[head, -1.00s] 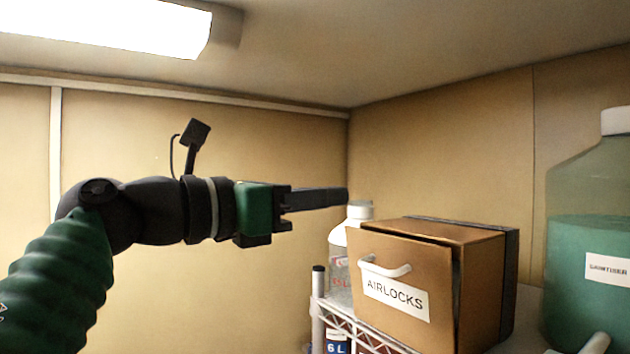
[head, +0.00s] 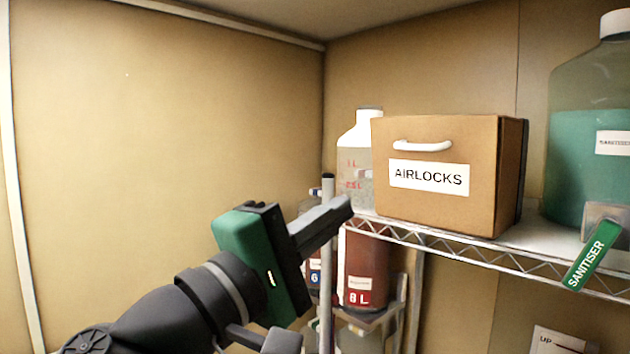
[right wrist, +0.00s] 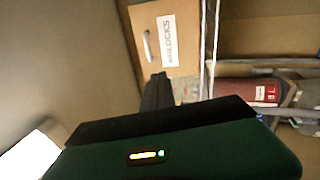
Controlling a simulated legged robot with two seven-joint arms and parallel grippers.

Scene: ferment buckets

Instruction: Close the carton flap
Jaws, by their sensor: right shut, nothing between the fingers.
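The brown carton (head: 510,180) labelled AIRLOCKS stands on the wire shelf. Its front flap (head: 425,210) has a white handle (head: 422,146) and looks flush with the carton, with no clear gap at its edges. The flap also shows, turned sideways, in the right wrist view (right wrist: 183,57). My right gripper (head: 340,209) is shut and empty, in front of and to the left of the carton, around the level of the flap's lower edge. In the right wrist view its fingers (right wrist: 157,92) point towards the flap. My left gripper is not in view.
A white-capped bottle (head: 355,150) stands left of the carton. A large green sanitiser jug (head: 580,150) stands to its right, with a green SANITISER tag (head: 592,257) at the shelf edge. A red container (head: 366,265) sits below. The left wall area is clear.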

